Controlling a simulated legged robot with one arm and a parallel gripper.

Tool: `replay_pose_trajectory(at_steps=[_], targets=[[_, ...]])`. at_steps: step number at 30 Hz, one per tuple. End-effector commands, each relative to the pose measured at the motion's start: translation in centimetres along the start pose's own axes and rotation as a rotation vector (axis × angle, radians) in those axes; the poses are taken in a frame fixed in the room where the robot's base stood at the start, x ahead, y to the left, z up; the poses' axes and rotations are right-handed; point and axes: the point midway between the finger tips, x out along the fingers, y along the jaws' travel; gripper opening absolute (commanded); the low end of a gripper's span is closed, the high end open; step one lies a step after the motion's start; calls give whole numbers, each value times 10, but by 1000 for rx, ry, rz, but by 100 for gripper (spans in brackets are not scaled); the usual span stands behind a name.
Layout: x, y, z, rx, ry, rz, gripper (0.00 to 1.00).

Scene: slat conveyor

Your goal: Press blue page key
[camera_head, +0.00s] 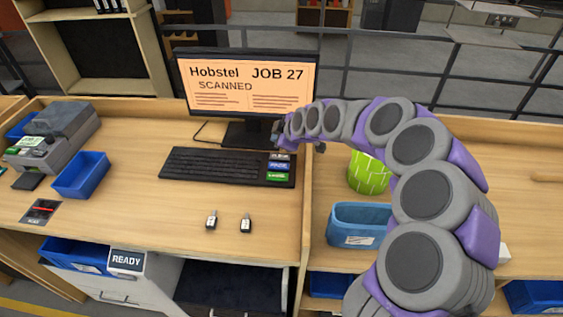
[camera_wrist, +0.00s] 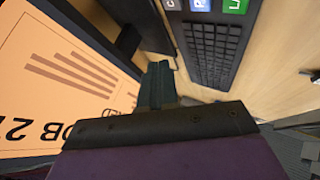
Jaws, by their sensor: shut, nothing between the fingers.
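The blue page key (camera_head: 279,166) is the middle of three large keys at the right end of the black keyboard (camera_head: 215,167). A dark key (camera_head: 279,156) lies behind it and a green key (camera_head: 278,177) in front. In the wrist view the blue key (camera_wrist: 200,4) is cut by the top edge, beside the green key (camera_wrist: 233,5). My gripper (camera_head: 279,131) is above and behind these keys, close to the monitor, apart from the blue key. In the wrist view its fingers (camera_wrist: 160,75) are together and empty.
The monitor (camera_head: 247,84) stands behind the keyboard and shows "JOB 27 SCANNED". Two small drives (camera_head: 211,220) lie on the desk in front. A blue tray (camera_head: 81,176) is at left. A green basket (camera_head: 368,172) and a blue bin (camera_head: 357,225) are at right.

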Motion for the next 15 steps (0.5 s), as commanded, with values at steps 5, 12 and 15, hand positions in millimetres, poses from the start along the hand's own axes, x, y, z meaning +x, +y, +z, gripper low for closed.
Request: replay_pose_trajectory(at_steps=[5,12,15], targets=[[-1,1,2,2,1,2,0],[1,0,3,3,1,0,0],[4,-3,5,3,0,-1,0]])
